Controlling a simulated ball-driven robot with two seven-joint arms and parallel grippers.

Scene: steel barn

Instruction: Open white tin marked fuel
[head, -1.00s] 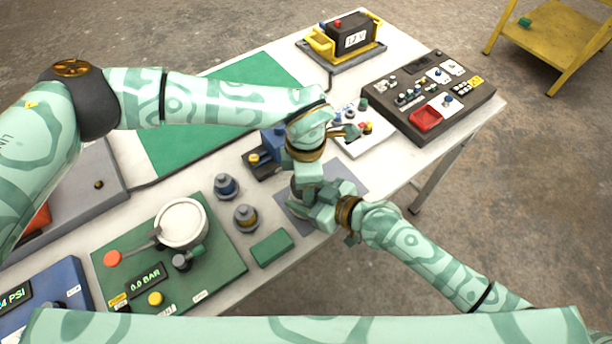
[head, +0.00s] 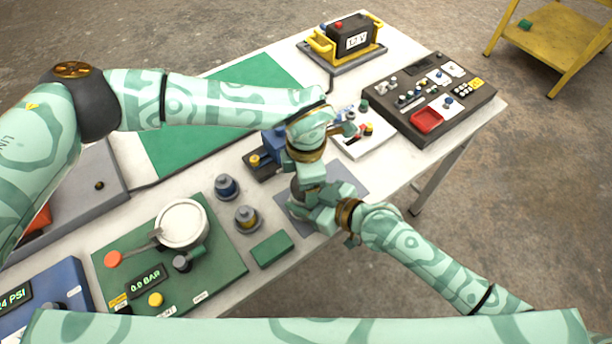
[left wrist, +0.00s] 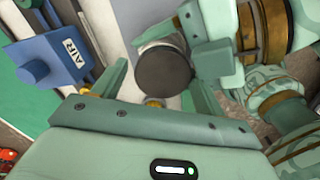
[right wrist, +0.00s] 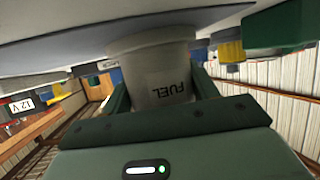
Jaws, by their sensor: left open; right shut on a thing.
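The white tin marked FUEL (right wrist: 160,72) shows in the right wrist view, its lettering upside down there. My right gripper (head: 318,208) is shut on the tin's body from the side; its fingers flank the tin in the right wrist view. The tin's round dark lid (left wrist: 163,72) shows from above in the left wrist view. My left gripper (head: 308,182) is above the tin, pointing down. Its fingers are open on either side of the lid, with a gap visible on the left. In the head view my grippers hide most of the tin.
A grey mat (head: 350,178) lies under the tin. A blue AIR block (left wrist: 55,58) stands close by. Two round grey fittings (head: 226,186), a green block (head: 272,249) and a green gauge panel (head: 125,262) are left of the grippers. A dark control panel (head: 465,101) stands at the right.

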